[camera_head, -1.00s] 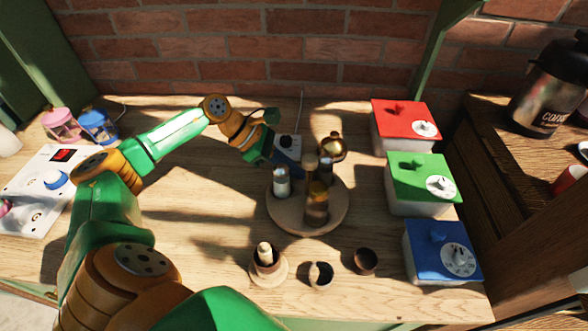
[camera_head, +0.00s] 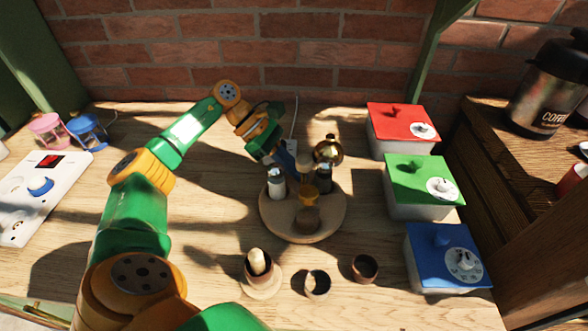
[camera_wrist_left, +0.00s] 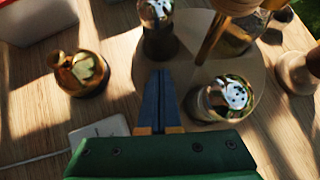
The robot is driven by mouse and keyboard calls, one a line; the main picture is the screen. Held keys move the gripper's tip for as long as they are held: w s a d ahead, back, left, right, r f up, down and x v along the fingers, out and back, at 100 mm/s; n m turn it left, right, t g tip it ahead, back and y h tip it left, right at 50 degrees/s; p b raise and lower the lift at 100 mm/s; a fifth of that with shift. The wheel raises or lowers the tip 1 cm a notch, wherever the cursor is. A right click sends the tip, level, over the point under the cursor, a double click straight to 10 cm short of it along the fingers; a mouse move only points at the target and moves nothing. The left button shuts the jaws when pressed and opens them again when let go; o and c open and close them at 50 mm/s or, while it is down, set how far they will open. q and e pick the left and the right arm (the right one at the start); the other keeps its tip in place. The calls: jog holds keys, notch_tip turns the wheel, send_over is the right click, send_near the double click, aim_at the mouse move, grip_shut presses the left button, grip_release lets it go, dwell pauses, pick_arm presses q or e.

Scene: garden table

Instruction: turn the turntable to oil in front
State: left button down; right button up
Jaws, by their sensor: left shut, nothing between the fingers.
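The round wooden turntable (camera_head: 272,218) stands mid-table and also shows in the left wrist view (camera_wrist_left: 262,85). It carries a pale shaker (camera_head: 277,185) at left, a dark one (camera_head: 325,181) at right, both shiny-topped, and an amber-and-brown container (camera_head: 308,218) at the front. A wooden post rises among them. I cannot read which container is the oil. My left gripper (camera_head: 290,170) is shut and empty at the turntable's back edge. In the left wrist view its fingers (camera_wrist_left: 160,75) point between the two shiny-topped shakers; contact is unclear. My right gripper is out of view.
A brass pot-like object (camera_head: 328,151) stands just behind the turntable. Wooden cups (camera_head: 317,284) stand in front. Red (camera_head: 401,124), green (camera_head: 424,182) and blue (camera_head: 445,254) lidded boxes line the right. Bare table lies left of the turntable.

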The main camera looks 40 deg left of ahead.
pick_arm(q)
jog(key=shift+w+d, duration=0.25)
jog(key=shift+w+d+b, duration=0.2)
jog(key=shift+b, duration=0.1)
dwell(0.5)
